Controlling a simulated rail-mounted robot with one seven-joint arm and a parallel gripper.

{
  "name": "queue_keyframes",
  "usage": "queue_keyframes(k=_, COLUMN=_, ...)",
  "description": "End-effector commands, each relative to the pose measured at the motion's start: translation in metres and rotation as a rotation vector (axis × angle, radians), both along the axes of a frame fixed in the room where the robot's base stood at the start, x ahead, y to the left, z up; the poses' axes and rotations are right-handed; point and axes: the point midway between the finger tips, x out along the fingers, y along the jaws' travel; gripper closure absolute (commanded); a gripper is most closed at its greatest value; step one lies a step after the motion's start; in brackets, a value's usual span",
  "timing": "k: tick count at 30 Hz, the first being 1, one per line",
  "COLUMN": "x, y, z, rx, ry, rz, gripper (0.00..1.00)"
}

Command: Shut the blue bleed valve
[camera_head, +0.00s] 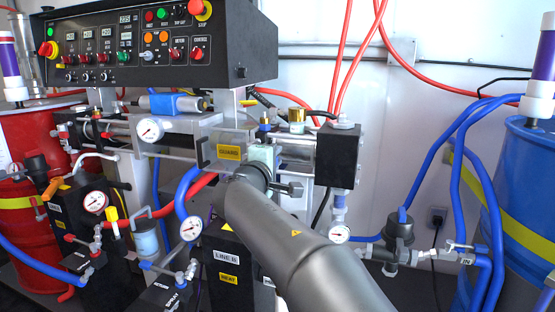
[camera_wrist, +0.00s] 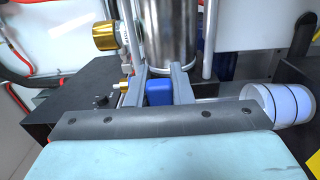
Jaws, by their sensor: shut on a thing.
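The blue bleed valve shows as a small blue block (camera_wrist: 159,93) in the wrist view, low in front of a shiny metal cylinder (camera_wrist: 166,35). My gripper (camera_wrist: 159,76) has one grey finger on each side of the blue block and is shut on it. In the head view my gripper (camera_head: 263,152) is at the middle of the machine, just behind the yellow guard label (camera_head: 229,152). A small blue part (camera_head: 265,127) shows just above it there. The fingertips are hidden in the head view, and I cannot tell the valve's exact angle.
A gold knob (camera_wrist: 104,36) sits left of the cylinder. A white ribbed cylinder (camera_wrist: 276,104) is at the right. A black block (camera_head: 338,157) stands close right of my gripper, and the control panel (camera_head: 140,45) overhangs at upper left. Gauges and hoses crowd below.

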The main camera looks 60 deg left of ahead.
Motion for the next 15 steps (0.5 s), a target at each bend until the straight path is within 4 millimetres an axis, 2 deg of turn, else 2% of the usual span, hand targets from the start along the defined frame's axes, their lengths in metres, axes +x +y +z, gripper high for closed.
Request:
queue_keyframes(k=4, x=0.0, y=0.0, z=-0.0012, rx=0.001, ry=0.003, rz=-0.001, gripper=1.0)
queue_keyframes(k=5, x=0.0, y=0.0, z=-0.0012, rx=0.001, ry=0.003, rz=-0.001, gripper=0.75)
queue_keyframes(k=6, x=0.0, y=0.0, z=-0.0012, rx=0.001, ry=0.003, rz=-0.001, gripper=0.64)
queue_keyframes(k=7, x=0.0, y=0.0, z=-0.0012, rx=0.0, ry=0.003, rz=-0.001, gripper=0.58)
queue_keyframes(k=15, x=-0.0004, y=-0.0003, z=-0.0005, rx=0.0, ry=0.001, rz=0.0, gripper=0.58)
